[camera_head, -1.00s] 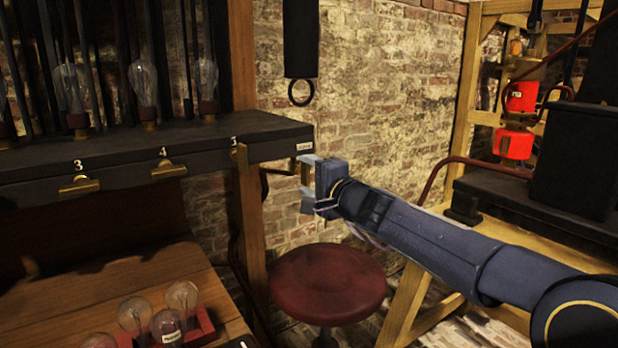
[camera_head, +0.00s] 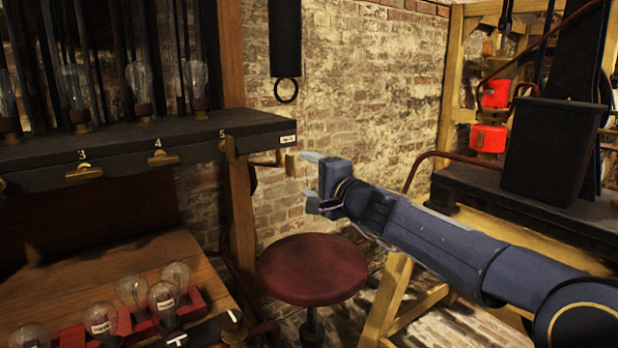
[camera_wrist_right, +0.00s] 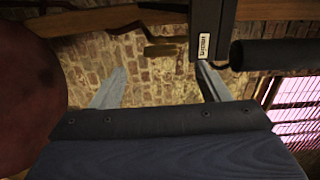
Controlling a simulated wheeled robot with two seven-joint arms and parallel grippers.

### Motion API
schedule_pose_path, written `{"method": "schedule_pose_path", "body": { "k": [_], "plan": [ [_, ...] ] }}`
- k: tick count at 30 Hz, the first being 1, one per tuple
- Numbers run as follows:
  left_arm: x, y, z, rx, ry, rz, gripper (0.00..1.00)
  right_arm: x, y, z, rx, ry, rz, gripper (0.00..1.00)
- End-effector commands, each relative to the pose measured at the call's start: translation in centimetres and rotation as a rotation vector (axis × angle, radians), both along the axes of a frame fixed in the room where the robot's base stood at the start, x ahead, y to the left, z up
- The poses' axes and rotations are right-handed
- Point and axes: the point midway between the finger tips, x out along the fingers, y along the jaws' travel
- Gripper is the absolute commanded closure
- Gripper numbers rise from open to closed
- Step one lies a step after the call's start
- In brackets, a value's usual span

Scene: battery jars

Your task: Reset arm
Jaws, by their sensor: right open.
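My right gripper (camera_head: 306,182) is open and empty. Its arm comes in from the right, and its fingers point left towards the end of the dark shelf (camera_head: 110,150). A small crank handle (camera_head: 288,162) sticks out from the shelf's end, just left of the fingertips and apart from them. In the right wrist view, the two fingers of the gripper (camera_wrist_right: 160,85) are spread wide with brick wall between them. The brass handle (camera_wrist_right: 164,50) and the labelled shelf end (camera_wrist_right: 212,30) lie beyond the fingertips. My left gripper is not in view.
A red round stool (camera_head: 313,268) stands below my right arm. Several glass bulbs (camera_head: 132,290) sit in a red rack on the wooden desk at lower left. A black bar with a ring (camera_head: 286,90) hangs above. A wooden frame with dark machinery (camera_head: 550,150) stands at right.

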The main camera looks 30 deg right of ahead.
Motion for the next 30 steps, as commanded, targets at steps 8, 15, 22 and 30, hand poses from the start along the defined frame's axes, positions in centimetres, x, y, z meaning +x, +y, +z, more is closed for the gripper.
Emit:
{"method": "schedule_pose_path", "body": {
  "k": [8, 15, 22, 30],
  "plan": [
    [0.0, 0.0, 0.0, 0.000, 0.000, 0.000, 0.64, 0.0, -0.1, -0.1, -0.001, 0.001, 0.001, 0.31],
    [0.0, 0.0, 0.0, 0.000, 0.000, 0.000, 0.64, 0.0, -0.1, -0.1, -0.001, 0.002, 0.001, 0.31],
    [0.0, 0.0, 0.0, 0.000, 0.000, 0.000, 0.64, -2.1, 0.9, -0.5, -0.051, 0.003, 0.053, 0.31],
    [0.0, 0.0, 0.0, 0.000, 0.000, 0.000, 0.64, -15.9, 8.6, -7.9, -0.426, 0.111, 0.425, 0.31]
  ]
}}
